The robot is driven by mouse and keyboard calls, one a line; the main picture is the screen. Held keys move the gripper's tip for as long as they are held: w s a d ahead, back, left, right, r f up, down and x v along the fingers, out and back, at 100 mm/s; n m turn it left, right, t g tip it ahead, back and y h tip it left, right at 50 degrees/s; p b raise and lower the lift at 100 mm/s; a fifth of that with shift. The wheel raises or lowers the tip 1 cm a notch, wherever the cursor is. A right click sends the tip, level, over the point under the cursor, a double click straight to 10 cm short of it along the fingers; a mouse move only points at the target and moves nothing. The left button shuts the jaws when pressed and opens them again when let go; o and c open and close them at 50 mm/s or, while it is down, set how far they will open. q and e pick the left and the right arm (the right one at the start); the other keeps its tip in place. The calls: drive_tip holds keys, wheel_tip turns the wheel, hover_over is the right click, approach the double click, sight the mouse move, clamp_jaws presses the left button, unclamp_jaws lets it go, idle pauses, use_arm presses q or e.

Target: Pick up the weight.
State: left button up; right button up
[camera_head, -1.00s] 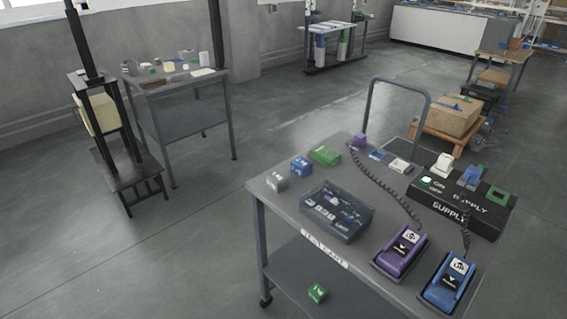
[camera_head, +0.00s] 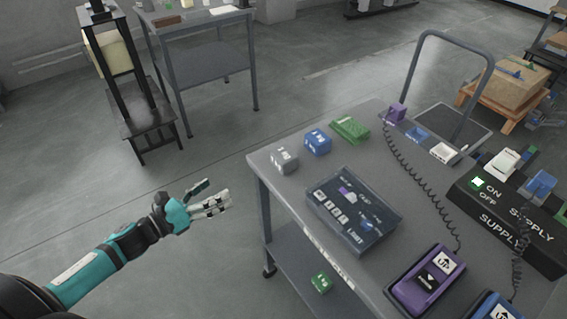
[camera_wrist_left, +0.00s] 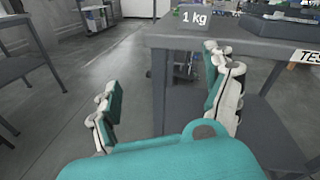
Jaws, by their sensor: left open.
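In the left wrist view the grey weight (camera_wrist_left: 192,17), labelled 1 kg, sits at the top of the picture on the table edge. My left gripper (camera_head: 215,194) is to the left of the cart and in front of the weight, apart from it. In the left wrist view my left gripper (camera_wrist_left: 160,78) has its fingers wide apart with nothing between them. My right gripper is not in view.
The cart top (camera_head: 280,190) also holds a blue block (camera_head: 318,142), a green block (camera_head: 350,129), a dark case (camera_head: 353,212), a purple handheld unit (camera_head: 428,279) and a supply box (camera_head: 510,216). Another green block (camera_head: 321,282) is on the lower shelf. The floor left of the cart is clear.

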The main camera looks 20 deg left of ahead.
use_arm(q)
drive_tip(key=d+r+m+h, duration=0.3)
drive_tip(key=d+r+m, duration=0.2)
drive_tip(key=r+m, duration=0.1)
drive_tip(key=p, duration=0.2)
approach(284, 153)
drive_tip(key=shift+n+g, duration=0.3)
drive_tip(key=shift+g, duration=0.1)
drive_tip(key=x, duration=0.4)
drive_tip(key=shift+w+a, duration=0.1)
drive_tip(key=shift+w, duration=0.1)
drive_tip(key=x, duration=0.2)
drive_tip(key=p+x, duration=0.1)
drive_tip(key=x, duration=0.2)
drive_tip(key=shift+w+d+r, duration=0.15)
drive_tip(key=shift+d+r, duration=0.05)
drive_tip(key=shift+r, duration=0.05)
drive_tip(key=shift+w+d+f, duration=0.1)
drive_tip(key=shift+w, duration=0.05)
drive_tip(key=c, duration=1.7)
clamp_jaws()
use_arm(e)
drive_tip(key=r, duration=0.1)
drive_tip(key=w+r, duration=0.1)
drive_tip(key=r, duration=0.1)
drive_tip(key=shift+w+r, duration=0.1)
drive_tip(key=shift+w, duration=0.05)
use_arm(q)
drive_tip(key=shift+r, duration=0.25)
